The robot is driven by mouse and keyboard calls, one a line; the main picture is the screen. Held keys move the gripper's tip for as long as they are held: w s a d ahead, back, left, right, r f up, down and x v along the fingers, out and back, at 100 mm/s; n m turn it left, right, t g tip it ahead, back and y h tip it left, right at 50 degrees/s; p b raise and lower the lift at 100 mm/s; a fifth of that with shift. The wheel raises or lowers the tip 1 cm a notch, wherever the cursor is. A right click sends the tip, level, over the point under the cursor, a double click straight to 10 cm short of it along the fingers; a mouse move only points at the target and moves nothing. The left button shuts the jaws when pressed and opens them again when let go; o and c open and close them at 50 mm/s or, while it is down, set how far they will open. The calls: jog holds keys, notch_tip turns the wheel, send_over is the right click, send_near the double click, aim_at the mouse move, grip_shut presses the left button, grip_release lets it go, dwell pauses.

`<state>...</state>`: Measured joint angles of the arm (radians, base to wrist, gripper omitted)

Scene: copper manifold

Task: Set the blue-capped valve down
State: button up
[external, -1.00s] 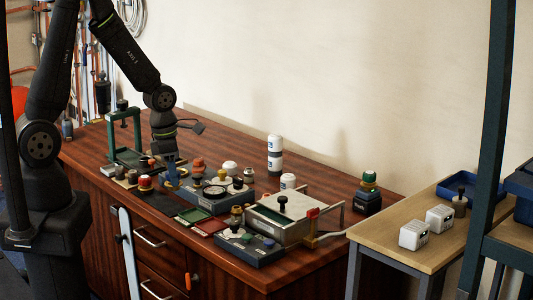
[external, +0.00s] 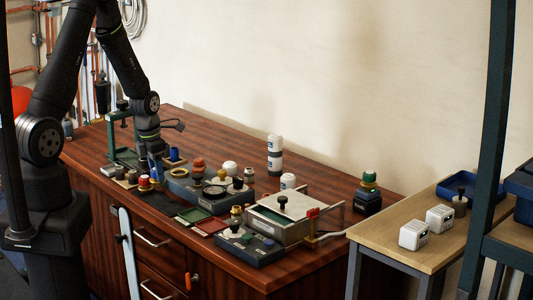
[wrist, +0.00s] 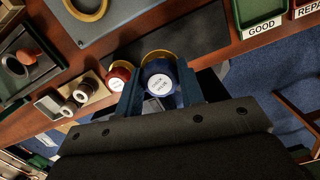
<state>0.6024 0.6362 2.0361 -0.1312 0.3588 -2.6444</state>
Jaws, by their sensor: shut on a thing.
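My gripper (wrist: 160,92) is shut on the blue-capped valve (wrist: 159,82), one finger on each side of the cap. The cap faces the wrist camera and bears a white label. Part of a brass-coloured rim shows behind the cap. In the external view my gripper (external: 156,176) is low near the front left of the bench, and the valve is mostly hidden by the fingers. A red-capped valve (wrist: 120,75) stands close on the left of the held valve in the wrist view, and it also shows in the external view (external: 145,183). I cannot tell whether the held valve touches the surface below.
A dark mat (wrist: 195,42) lies beside the held valve. A green tray marked GOOD (wrist: 258,26) and a red tray (external: 209,228) lie to the right. A grey plate with an empty brass ring (wrist: 88,8) is behind. Several small parts and a green frame (external: 110,135) are at left.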

aim_at(158, 185)
jog(key=shift+f, duration=2.3)
jog(key=shift+f, duration=0.15)
jog(key=o, duration=1)
jog(key=shift+o, duration=0.2)
jog(key=r, duration=0.8)
jog(key=s+a+r, duration=0.1)
jog(key=r, duration=0.3)
jog(key=shift+a+r, duration=0.1)
jog(key=shift+r, duration=0.05)
jog(key=f, duration=0.4)
jog(key=d+f, duration=0.1)
jog(key=f, duration=0.3)
jog(key=w+f, duration=0.1)
jog(key=f, duration=0.3)
jog(key=shift+d+f, duration=0.15)
